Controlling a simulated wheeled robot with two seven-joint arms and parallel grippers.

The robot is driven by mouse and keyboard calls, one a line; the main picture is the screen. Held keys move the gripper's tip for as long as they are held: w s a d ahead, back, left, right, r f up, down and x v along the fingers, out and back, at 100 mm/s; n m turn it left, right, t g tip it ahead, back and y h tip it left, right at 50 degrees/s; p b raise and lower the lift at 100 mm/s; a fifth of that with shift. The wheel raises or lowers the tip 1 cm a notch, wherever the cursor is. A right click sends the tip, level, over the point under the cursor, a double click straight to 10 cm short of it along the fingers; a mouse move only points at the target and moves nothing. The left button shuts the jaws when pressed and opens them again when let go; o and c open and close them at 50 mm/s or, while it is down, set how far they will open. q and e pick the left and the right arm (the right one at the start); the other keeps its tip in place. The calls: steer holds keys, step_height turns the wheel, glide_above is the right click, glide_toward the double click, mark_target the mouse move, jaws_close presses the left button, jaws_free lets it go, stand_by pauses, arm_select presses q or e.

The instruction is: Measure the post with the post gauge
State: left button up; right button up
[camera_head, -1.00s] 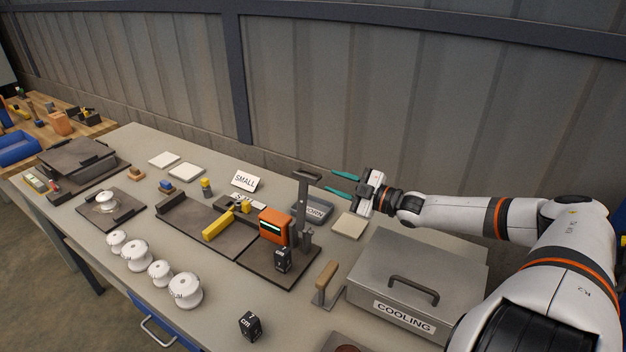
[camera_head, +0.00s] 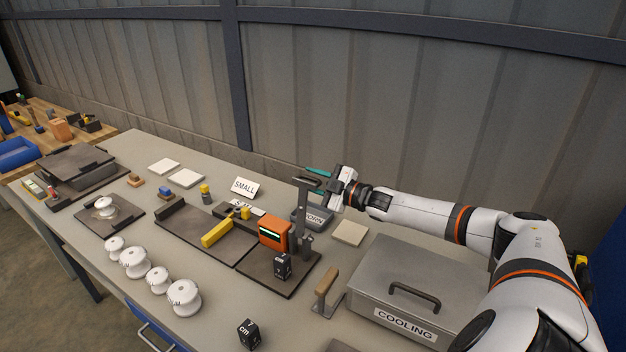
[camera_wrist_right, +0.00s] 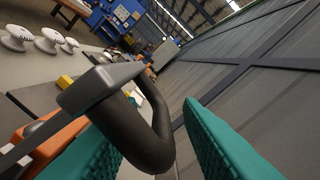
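An orange gauge body (camera_head: 274,232) with a lit green display stands on a dark plate (camera_head: 262,273). Beside it a dark upright column (camera_head: 302,215) rises to a bar-like handle (camera_head: 307,183). My right gripper (camera_head: 318,176) is at the top of this column, with its teal fingers apart. In the right wrist view the dark looped handle (camera_wrist_right: 152,135) lies between the teal fingers (camera_wrist_right: 165,145); I cannot tell whether they touch it. A small yellow-topped post (camera_head: 205,193) stands behind the dark fixture. My left gripper is not in view.
A grey COOLING box (camera_head: 405,285) with a handle stands at the right, beside a wood-handled tool (camera_head: 326,284). White insulators (camera_head: 133,262) line the front left. A SMALL sign (camera_head: 244,187) and pale tiles (camera_head: 350,232) lie around. A black cube (camera_head: 248,334) sits in front.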

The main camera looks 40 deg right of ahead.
steer(key=shift+r, duration=0.1)
jaws_close()
